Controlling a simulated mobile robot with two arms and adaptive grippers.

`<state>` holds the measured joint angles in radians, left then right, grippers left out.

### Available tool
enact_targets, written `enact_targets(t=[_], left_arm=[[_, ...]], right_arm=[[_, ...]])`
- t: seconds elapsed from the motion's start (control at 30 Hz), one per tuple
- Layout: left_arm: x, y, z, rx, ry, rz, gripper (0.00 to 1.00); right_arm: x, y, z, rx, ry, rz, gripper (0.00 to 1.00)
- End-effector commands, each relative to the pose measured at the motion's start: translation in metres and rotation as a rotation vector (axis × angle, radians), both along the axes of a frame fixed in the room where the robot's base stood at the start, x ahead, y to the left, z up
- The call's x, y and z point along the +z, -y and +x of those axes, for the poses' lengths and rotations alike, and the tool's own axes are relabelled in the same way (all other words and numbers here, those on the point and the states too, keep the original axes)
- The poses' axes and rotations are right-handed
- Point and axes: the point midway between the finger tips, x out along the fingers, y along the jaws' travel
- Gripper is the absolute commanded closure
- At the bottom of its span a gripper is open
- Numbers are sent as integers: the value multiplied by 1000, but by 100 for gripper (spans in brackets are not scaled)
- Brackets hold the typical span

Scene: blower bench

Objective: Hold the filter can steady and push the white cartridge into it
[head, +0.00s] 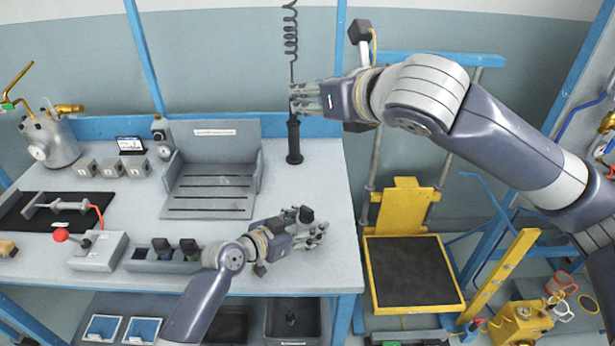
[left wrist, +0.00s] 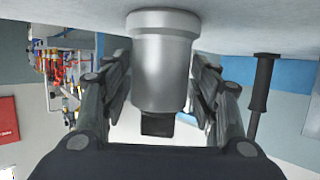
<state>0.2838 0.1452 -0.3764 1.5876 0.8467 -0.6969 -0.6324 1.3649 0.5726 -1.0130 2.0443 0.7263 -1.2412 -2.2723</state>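The filter can (left wrist: 163,70) is a grey cylinder with a wider rim at one end and a dark block at the other. In the left wrist view it lies between the fingers of my left gripper (left wrist: 160,90), which close in on both its sides. In the head view my left gripper (head: 312,230) is over the bench's right part, with a dark cap (head: 306,213) showing above its fingers. My right gripper (head: 305,98) is high at the back, beside the top of a black post; its finger gap is unclear. I cannot make out a white cartridge.
The black post (head: 294,140) stands at the bench's back edge under a coiled cord (head: 290,35). A grey slatted tray (head: 210,205) sits mid-bench. A block with dark sockets (head: 165,267) and a red-knobbed box (head: 98,252) are left. A yellow cart (head: 368,285) stands right.

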Motion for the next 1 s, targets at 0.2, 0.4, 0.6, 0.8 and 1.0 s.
enact_targets(t=[0.2, 0.4, 0.6, 0.8, 1.0], left_arm=[[-1, 0, 0, 0, -1, 1, 37], [0, -3, -3, 1, -1, 2, 37], [9, -21, -21, -1, -1, 3, 37], [23, -50, -49, 1, 0, 5, 37], [35, -72, -71, 1, -1, 3, 37]], right_arm=[[0, 0, 0, 0, 0, 0, 65], [0, 0, 0, 0, 0, 0, 65], [0, 0, 0, 0, 0, 0, 65], [0, 0, 0, 0, 0, 0, 65], [0, 0, 0, 0, 0, 0, 65]])
